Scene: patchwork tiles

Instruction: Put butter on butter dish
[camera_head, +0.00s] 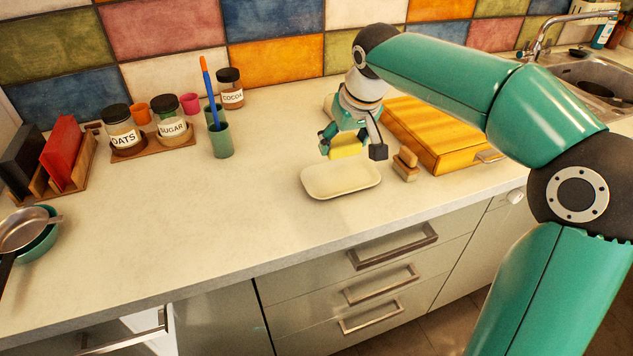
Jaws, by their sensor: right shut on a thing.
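The butter (346,147) is a yellow block held in my right gripper (351,147). The gripper points down and is shut on it. The butter dish (340,182) is a shallow cream dish with a raised rim on the worktop. In the picture the butter overlaps the dish's back edge, and it looks to be just above it; the exact gap cannot be told. The gripper's fingers partly cover the butter. My left gripper is not in view.
A yellow wooden bread box (437,135) stands behind right of the dish, with small stacked wooden blocks (405,164) beside it. A green cup (221,141) and labelled jars (123,131) stand left. The sink (598,80) is far right.

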